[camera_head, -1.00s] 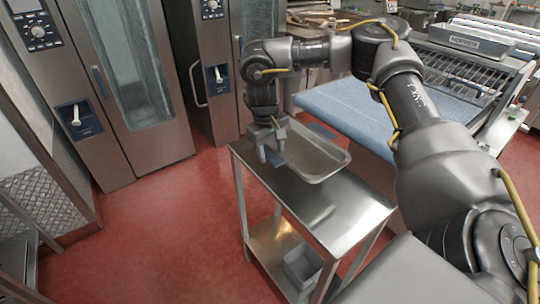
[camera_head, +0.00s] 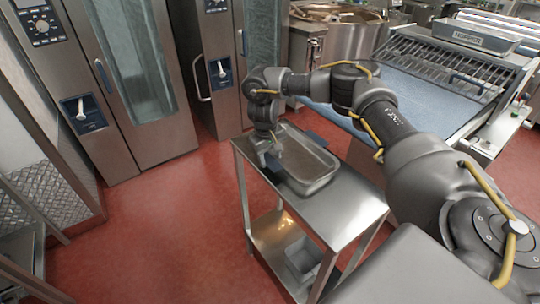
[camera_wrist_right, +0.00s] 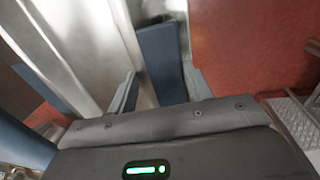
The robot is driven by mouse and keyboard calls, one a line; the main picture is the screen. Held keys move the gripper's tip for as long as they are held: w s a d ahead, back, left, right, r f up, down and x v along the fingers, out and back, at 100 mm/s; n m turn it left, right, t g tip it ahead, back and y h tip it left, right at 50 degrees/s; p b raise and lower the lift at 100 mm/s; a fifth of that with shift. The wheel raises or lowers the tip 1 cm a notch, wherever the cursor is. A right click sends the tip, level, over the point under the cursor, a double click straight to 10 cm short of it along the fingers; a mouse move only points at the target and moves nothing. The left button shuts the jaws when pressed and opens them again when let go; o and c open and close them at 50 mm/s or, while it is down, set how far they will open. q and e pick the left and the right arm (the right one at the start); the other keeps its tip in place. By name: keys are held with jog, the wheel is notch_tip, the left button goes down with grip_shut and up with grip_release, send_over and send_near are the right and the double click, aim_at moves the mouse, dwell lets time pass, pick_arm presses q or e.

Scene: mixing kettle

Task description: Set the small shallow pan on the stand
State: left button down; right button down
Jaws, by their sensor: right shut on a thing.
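The small shallow pan (camera_head: 309,158) is a grey metal rectangular tray with blue handles. It is over the top of the steel stand (camera_head: 335,208), near the far left part. I cannot tell whether its bottom touches the top. My right gripper (camera_head: 269,158) is at the pan's left side. In the right wrist view, the right gripper (camera_wrist_right: 160,88) is shut on a blue handle (camera_wrist_right: 161,55), with the pan's shiny metal (camera_wrist_right: 75,35) to the left. My left gripper is not in view.
A grey bin (camera_head: 302,257) sits on the stand's lower shelf. A machine with a blue belt (camera_head: 400,97) stands behind the stand. Steel ovens (camera_head: 135,90) are at the left, and a round kettle (camera_head: 335,38) is at the back. Red floor (camera_head: 170,220) is free to the left.

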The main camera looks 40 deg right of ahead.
jog(key=shift+s, duration=0.1)
jog(key=c, duration=0.6)
grip_release()
jog(key=r, duration=0.4)
jog(key=a+r, duration=0.1)
jog(key=r, duration=0.3)
jog(key=r+b, duration=0.1)
jog(key=r, duration=0.3)
jog(key=shift+a, duration=0.35)
jog(key=shift+a, duration=0.1)
